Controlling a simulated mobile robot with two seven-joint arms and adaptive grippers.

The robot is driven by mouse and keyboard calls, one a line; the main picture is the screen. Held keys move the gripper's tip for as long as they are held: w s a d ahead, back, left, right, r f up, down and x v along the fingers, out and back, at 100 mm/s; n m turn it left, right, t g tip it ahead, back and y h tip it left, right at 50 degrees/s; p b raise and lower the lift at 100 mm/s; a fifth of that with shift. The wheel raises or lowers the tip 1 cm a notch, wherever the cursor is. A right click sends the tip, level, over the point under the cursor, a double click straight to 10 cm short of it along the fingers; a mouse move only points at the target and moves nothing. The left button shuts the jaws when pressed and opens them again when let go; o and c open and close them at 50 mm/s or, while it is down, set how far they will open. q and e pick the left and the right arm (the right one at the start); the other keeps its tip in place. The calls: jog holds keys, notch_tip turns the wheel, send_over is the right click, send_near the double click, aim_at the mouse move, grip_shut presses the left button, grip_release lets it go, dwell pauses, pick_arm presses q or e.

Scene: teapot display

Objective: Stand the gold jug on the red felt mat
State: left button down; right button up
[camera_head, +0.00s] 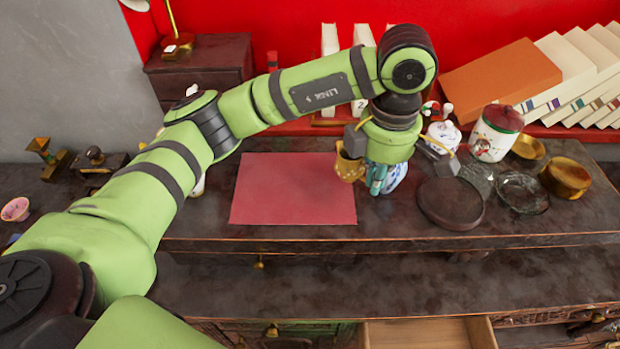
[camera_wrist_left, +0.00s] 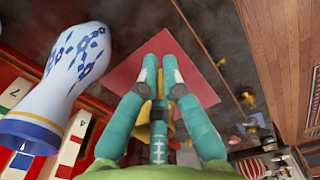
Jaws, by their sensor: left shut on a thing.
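The gold jug (camera_head: 348,166) shows at the upper right corner of the red felt mat (camera_head: 290,195) in the head view. My left gripper (camera_head: 376,180) is shut on it and hides part of it. Whether the jug hangs above the surface or touches it, I cannot tell. In the left wrist view the teal fingers (camera_wrist_left: 158,75) are close together, with a bit of the gold jug (camera_wrist_left: 158,128) behind them. The mat (camera_wrist_left: 130,73) lies beyond the fingertips there and looks bare. My right gripper is not in view.
A blue-and-white vase (camera_head: 395,178) stands close beside my left gripper and is large in the wrist view (camera_wrist_left: 72,70). A dark round plate (camera_head: 450,203), glass dish (camera_head: 522,192), lidded jar (camera_head: 494,134) and brass bowl (camera_head: 567,177) stand right. Books (camera_head: 500,82) lean behind.

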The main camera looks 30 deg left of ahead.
pick_arm(q)
jog(key=p, duration=0.3)
send_over(313, 216)
notch_tip(313, 216, down, 6)
jog(key=shift+d+r, duration=0.1)
jog(key=shift+r, duration=0.05)
jog(key=shift+s+a+f, duration=0.1)
jog(key=shift+a+f, duration=0.1)
jog(key=shift+f, duration=0.3)
notch_tip(313, 216, down, 2)
jog(key=shift+f+p, duration=0.25)
jog(key=shift+p, duration=0.4)
jog(key=shift+f, duration=0.5)
jog(key=shift+f+b, duration=0.2)
jog(key=shift+b, duration=0.1)
jog(key=c, duration=1.4)
grip_release()
jog(key=shift+r, duration=0.1)
jog(key=shift+r, duration=0.1)
